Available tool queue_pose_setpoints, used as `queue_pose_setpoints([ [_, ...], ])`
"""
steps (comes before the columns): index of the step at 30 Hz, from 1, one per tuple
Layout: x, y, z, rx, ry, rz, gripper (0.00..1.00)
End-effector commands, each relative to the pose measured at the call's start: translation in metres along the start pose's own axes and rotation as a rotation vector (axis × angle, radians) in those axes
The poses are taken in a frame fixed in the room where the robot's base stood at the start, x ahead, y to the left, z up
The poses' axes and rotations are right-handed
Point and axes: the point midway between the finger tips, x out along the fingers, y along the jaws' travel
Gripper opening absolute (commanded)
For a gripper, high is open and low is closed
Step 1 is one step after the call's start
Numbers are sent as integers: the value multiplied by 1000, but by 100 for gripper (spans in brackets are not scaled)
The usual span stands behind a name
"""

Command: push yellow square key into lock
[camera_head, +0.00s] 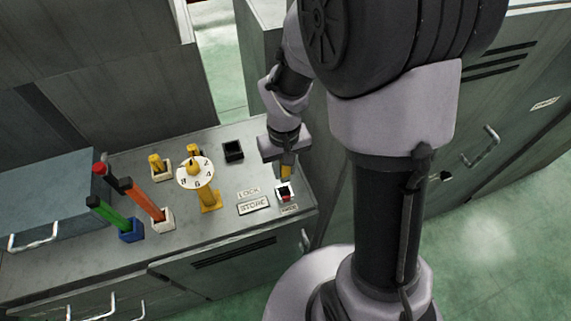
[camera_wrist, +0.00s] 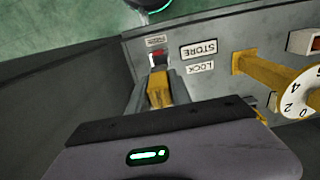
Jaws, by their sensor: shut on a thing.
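My gripper (camera_head: 286,166) points down at the right end of the grey cabinet top, shut on the yellow key (camera_head: 286,173). In the wrist view the yellow key (camera_wrist: 159,94) sits between the two fingers (camera_wrist: 158,84). Its far end lies close to a small white socket with red and dark parts (camera_head: 285,192), which also shows in the wrist view (camera_wrist: 158,58). I cannot tell whether the key's tip is inside it. Signs reading LOCK (camera_head: 249,194) and STORE (camera_head: 254,208) lie left of this socket.
A yellow stand with a white number dial (camera_head: 195,173) stands left of the signs. An empty black square socket (camera_head: 233,150) is behind. Green (camera_head: 108,214) and orange (camera_head: 143,200) bars stand in sockets farther left. A cabinet wall (camera_wrist: 55,80) is close beside my gripper.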

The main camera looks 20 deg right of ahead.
Motion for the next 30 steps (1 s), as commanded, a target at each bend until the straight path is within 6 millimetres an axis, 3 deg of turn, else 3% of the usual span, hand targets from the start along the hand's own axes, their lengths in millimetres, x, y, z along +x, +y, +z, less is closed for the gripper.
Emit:
queue_pose_setpoints([
  [8,5,0,0,0,0,0,0],
  [22,57,0,0,0,0,0,0],
  [30,58,0,0,0,0,0,0],
])
